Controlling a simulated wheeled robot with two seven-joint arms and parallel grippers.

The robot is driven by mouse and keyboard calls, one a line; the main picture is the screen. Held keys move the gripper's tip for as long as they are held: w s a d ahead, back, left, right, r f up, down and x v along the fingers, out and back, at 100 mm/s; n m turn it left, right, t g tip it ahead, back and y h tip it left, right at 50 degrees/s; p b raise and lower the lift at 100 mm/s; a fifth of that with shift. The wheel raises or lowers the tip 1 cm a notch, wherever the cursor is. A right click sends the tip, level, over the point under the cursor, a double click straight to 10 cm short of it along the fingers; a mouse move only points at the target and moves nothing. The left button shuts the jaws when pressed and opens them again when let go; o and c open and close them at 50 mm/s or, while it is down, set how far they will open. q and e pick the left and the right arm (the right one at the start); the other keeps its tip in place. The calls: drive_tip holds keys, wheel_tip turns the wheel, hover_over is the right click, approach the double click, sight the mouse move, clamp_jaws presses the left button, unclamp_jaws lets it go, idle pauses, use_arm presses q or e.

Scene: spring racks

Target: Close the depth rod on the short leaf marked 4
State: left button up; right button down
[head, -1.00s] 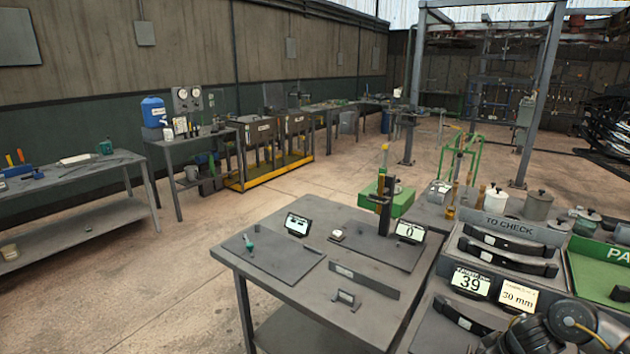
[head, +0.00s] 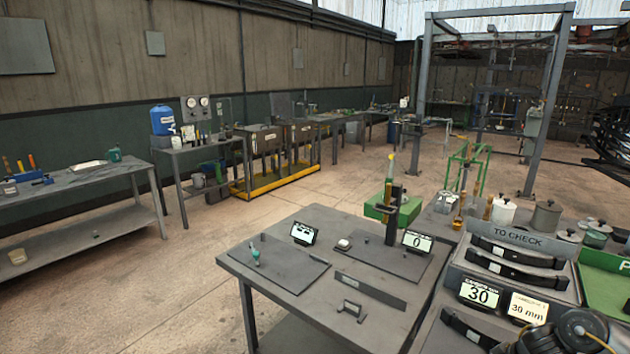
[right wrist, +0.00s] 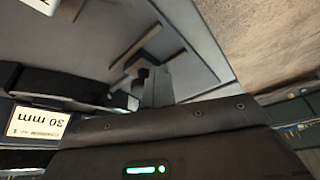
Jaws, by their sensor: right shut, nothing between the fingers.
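My right gripper (right wrist: 157,85) is shut and empty in the right wrist view, above the grey table. Only part of my right arm shows at the lower right of the head view; its fingertips are out of frame there. A small green-topped tool (head: 255,254), perhaps the depth rod, stands on a dark plate at the table's left. Dark leaves (head: 515,260) lie in the rack marked TO CHECK (head: 522,237). Their small labels are too small to read, so I cannot tell which is marked 4. My left gripper is not in view.
The grey table (head: 300,290) carries a dark bar (head: 370,290), a small bracket (head: 351,311) and an upright stand (head: 391,215) beside a display reading 0 (head: 418,241).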

drive_tip(key=shift+w+d+r+p, duration=0.1)
drive_tip(key=shift+d+r+p, duration=0.05)
drive_tip(key=shift+p, duration=0.4)
idle(0.9)
drive_tip(key=shift+r, duration=0.1)
wheel_tip(320, 180, up, 6)
drive_tip(key=p, duration=0.8)
drive_tip(key=shift+r, duration=0.25)
